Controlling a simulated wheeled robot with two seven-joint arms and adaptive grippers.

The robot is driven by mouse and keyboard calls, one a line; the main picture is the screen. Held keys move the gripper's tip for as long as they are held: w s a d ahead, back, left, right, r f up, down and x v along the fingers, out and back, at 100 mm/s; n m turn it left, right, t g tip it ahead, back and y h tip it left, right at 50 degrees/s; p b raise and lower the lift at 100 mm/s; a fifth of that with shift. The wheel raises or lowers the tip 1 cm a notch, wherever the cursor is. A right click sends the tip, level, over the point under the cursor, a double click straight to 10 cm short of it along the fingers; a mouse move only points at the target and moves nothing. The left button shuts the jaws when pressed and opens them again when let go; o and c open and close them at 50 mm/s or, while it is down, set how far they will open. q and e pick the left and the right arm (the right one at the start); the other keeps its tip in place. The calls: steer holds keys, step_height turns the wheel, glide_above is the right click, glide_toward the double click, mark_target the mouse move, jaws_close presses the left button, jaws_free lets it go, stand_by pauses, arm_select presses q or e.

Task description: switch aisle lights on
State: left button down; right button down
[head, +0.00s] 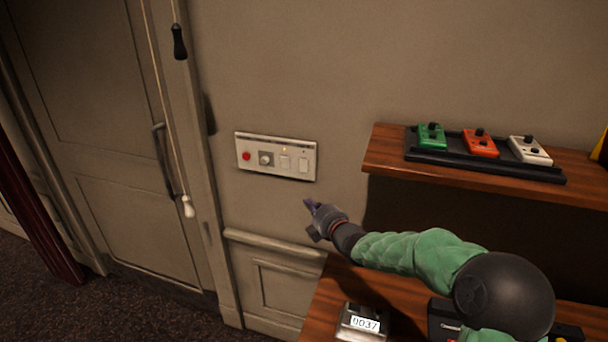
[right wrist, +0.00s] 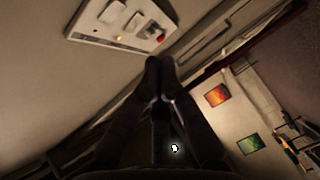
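A pale switch panel (head: 276,156) is fixed to the wall left of centre. It carries a red button (head: 247,156), a round knob (head: 266,159) and two white rocker switches, the left one (head: 285,162) and the right one (head: 303,165). A small orange light glows above the left rocker. My right gripper (head: 310,205) is below and slightly right of the panel, apart from it. In the right wrist view its fingers (right wrist: 160,67) are together with nothing between them, and the panel (right wrist: 90,27) is beyond their tips. My left gripper is out of view.
A wooden shelf (head: 385,157) with green, orange and white pedal boxes juts out right of the panel. A door (head: 100,130) and hanging pull cords (head: 188,206) are on the left. The wall around the panel is clear.

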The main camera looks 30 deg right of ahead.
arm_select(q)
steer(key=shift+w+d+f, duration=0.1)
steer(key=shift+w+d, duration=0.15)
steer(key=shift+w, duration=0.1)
arm_select(e)
steer(key=r, duration=0.1)
steer(key=d+r+n, duration=0.1)
steer(key=shift+w+d+r+t, duration=0.1)
steer(key=shift+d+r+t, duration=0.1)
steer(key=shift+r+t, duration=0.15)
steer(key=b, duration=0.1)
glide_toward(303, 166)
steer(key=w+a+f, duration=0.2)
steer(key=w+a, duration=0.2)
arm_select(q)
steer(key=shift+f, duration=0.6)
arm_select(e)
steer(key=shift+w+d+f, duration=0.2)
steer(key=shift+w+d, duration=1.15)
steer(key=shift+d, duration=0.05)
